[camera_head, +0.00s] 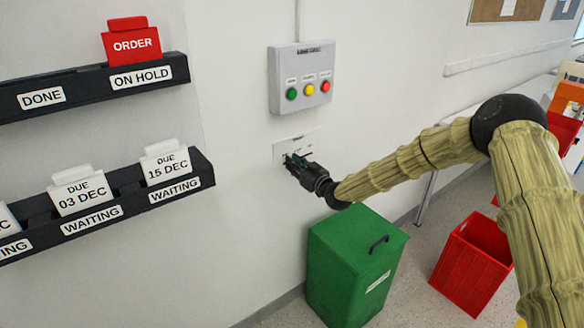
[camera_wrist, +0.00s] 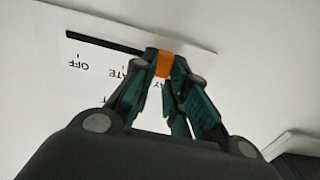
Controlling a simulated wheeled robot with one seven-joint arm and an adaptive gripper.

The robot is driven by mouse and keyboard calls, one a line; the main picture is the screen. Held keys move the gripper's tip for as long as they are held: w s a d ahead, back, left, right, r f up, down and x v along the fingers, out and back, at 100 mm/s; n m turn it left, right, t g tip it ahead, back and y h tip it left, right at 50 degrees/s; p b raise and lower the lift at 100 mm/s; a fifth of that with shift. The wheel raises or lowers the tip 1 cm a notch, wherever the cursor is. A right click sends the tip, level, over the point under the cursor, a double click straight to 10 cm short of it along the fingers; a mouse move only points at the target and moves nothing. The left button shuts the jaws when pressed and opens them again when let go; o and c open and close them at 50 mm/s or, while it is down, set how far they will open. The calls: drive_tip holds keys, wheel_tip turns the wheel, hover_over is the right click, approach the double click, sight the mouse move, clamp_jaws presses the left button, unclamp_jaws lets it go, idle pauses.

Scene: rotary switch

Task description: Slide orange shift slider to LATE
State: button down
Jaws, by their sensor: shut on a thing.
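The orange slider knob (camera_wrist: 163,66) sits between my gripper's (camera_wrist: 165,58) fingertips, which are shut on it. It stands at the right end of the visible dark slot (camera_wrist: 100,43) in the wrist view. The white label plate (camera_wrist: 75,22) shows upside-down print: OFF at the left, then a partly covered word ending in ATE, then letters AY near the knob, mostly hidden by my fingers. In the head view my gripper (camera_head: 298,160) is at the wall plate (camera_head: 281,152), below the grey button box; the knob is hidden there.
The grey box (camera_head: 290,68) with green, yellow and red buttons is on the wall above. A green lidded bin (camera_head: 340,265) stands below my gripper. Card racks (camera_head: 75,93) are on the wall at left. A red crate (camera_head: 463,275) is on the floor at right.

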drive_tip(key=w+d+b, duration=0.2)
drive_tip(key=d, duration=0.1)
drive_tip(key=shift+w+d, duration=0.3)
drive_tip(key=c, duration=1.4)
unclamp_jaws()
drive_tip(key=v, duration=1.2)
